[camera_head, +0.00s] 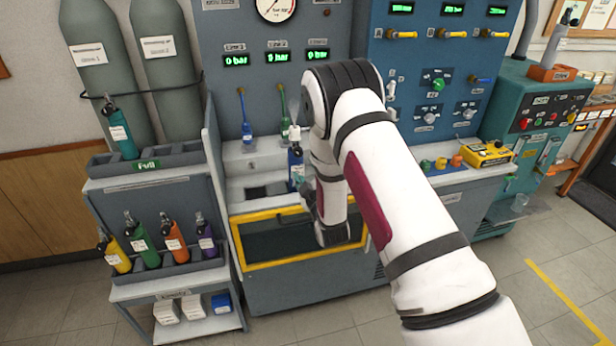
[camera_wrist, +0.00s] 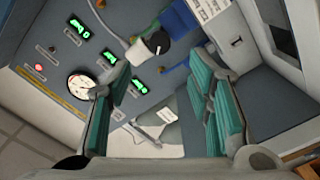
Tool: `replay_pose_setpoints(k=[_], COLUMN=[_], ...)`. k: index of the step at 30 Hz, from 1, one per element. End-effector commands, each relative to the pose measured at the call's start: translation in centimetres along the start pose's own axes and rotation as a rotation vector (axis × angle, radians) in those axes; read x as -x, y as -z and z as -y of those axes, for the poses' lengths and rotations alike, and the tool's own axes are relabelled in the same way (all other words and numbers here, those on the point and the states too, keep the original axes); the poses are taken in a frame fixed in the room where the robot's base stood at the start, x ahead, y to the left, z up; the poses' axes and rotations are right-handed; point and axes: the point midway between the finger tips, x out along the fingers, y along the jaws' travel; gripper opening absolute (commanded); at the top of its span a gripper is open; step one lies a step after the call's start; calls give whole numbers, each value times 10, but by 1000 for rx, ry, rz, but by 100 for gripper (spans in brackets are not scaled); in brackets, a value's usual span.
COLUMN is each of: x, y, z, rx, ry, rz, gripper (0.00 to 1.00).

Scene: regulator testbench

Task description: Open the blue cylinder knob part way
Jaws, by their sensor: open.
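The blue cylinder (camera_head: 296,168) stands upright in the middle bay of the test bench, partly covered by my arm in the head view. Its pale knob (camera_head: 294,133) is on top. In the wrist view the blue cylinder (camera_wrist: 180,22) is at the top, with its white and black knob (camera_wrist: 152,46) towards the middle. My gripper (camera_wrist: 160,65) is open, its teal finger pads apart on either side of the picture. The knob appears between and beyond the fingertips; no contact shows. The fingers are hidden in the head view.
A yellow-framed window (camera_head: 300,247) fronts the bay. Blue and green hoses hang at the back. Left is a grey rack (camera_head: 150,185) holding several coloured cylinders. Digital displays (camera_head: 277,57) and a gauge (camera_head: 275,7) are above. A yellow box (camera_head: 487,153) sits on the right counter.

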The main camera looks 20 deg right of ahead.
Motion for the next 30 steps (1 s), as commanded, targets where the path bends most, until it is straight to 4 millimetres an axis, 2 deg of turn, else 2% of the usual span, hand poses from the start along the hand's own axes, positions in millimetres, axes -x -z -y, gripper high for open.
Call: replay_pose_setpoints(k=[6,20,23,30], x=[22,24,19,15], y=[0,2,11,49], z=[0,-2,-15,-68], rx=[0,-3,-33,-178], ry=[0,0,16,108], rz=[-1,1,23,146], gripper=[47,47,47,47])
